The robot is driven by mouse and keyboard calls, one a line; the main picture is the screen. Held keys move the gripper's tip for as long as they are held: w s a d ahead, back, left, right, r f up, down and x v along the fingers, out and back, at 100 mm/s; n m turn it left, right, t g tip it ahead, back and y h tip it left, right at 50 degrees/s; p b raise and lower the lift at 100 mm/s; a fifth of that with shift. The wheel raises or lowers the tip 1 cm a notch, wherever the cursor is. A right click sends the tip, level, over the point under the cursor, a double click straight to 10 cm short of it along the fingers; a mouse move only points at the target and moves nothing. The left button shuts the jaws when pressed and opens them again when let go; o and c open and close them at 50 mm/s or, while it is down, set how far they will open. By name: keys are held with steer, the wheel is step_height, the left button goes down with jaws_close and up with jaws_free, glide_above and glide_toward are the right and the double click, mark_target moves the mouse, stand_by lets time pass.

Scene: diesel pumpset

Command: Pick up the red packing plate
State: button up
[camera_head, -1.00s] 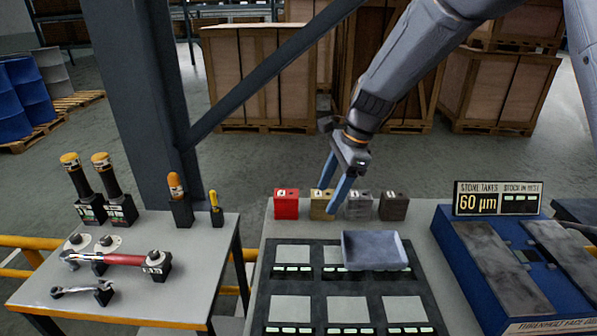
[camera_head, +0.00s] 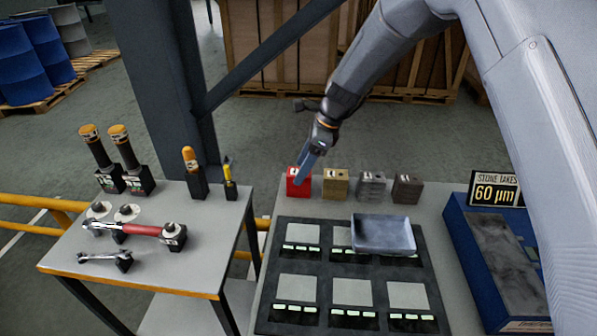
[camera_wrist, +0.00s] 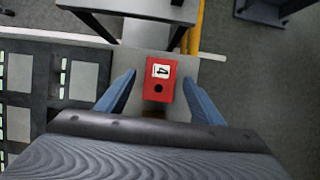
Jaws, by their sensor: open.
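The red packing plate (camera_head: 298,183) is a small red block at the left end of a row of blocks on the back edge of the grey table. In the wrist view the red plate (camera_wrist: 159,79) shows a white label with a "4" and a dark round hole. My gripper (camera_head: 304,170) is at the red plate in the head view, its blue fingers overlapping it. In the wrist view my gripper (camera_wrist: 158,88) is open, with one finger on each side of the red plate and a gap on both sides. Nothing is held.
A tan block (camera_head: 336,185), a grey block (camera_head: 372,187) and a dark brown block (camera_head: 407,189) stand to the right. A shallow grey tray (camera_head: 384,236) sits on the black slotted board (camera_head: 268,262). A tool table (camera_head: 190,268) stands left, past a gap.

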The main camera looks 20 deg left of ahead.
steer(key=shift+a+f, duration=0.1)
steer(key=shift+f, duration=0.15)
steer(key=shift+c, duration=0.4)
steer(key=c, duration=1.4)
steer(key=shift+r, duration=0.1)
step_height(320, 180, up, 10)
steer(key=b, duration=0.3)
